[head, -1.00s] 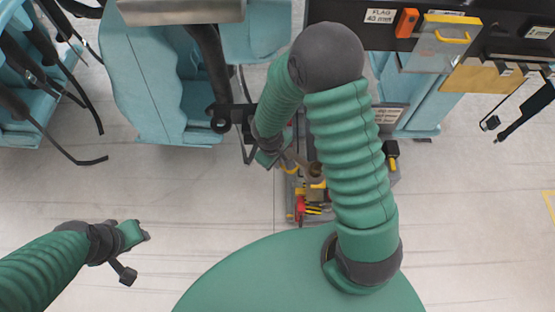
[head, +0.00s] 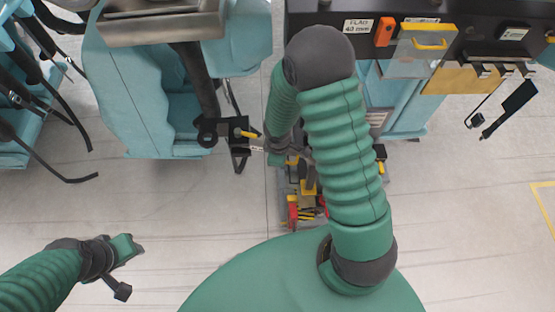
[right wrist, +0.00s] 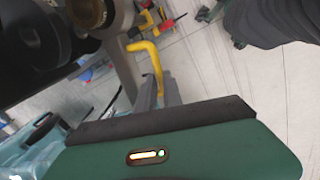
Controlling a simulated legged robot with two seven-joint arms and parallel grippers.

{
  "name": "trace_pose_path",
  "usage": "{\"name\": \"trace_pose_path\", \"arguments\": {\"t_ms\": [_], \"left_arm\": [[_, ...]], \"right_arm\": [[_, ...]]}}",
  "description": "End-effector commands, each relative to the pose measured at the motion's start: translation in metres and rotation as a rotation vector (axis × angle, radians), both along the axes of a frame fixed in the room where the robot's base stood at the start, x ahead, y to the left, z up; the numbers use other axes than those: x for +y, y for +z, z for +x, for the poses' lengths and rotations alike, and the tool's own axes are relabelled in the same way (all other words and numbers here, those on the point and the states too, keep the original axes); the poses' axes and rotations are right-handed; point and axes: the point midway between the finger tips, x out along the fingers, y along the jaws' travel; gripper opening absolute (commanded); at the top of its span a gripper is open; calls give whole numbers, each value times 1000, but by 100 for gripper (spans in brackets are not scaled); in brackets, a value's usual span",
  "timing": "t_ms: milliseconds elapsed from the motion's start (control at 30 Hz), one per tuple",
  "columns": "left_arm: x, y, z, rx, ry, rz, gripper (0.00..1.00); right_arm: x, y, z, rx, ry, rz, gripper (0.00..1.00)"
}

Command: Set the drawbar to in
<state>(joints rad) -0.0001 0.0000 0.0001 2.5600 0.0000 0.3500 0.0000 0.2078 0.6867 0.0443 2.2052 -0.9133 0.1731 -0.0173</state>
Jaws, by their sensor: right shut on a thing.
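A dark bar that looks like the drawbar (head: 194,78) runs down from the teal car at upper left in the head view. It ends in a round eye beside a black bracket (head: 228,127) with a yellow-tipped pin (head: 246,134). My right gripper (head: 279,156) is just right of this bracket, partly hidden by my arm. In the right wrist view its grey fingers (right wrist: 158,92) are shut on a bent yellow handle (right wrist: 153,60), close to a bronze ring (right wrist: 87,10). My left gripper (head: 134,248) hangs empty over the floor at lower left; its jaw opening is unclear.
A low cart (head: 305,208) with red and yellow parts stands below my right arm, partly covered.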

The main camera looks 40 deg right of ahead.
Motion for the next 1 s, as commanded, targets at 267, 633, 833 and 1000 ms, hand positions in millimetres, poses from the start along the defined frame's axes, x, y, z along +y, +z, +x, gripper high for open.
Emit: {"name": "trace_pose_path", "arguments": {"t_ms": [267,633,833,1000], "left_arm": [[0,20,0,0,0,0,36],[0,36,0,0,0,0,36],[0,40,0,0,0,0,36],[0,40,0,0,0,0,36]], "right_arm": [[-18,4,10,-2,122,0,0],[-34,2,21,-1,241,-1,0],[-37,1,24,-2,270,-1,0],[-38,1,25,-3,280,-2,0]]}}
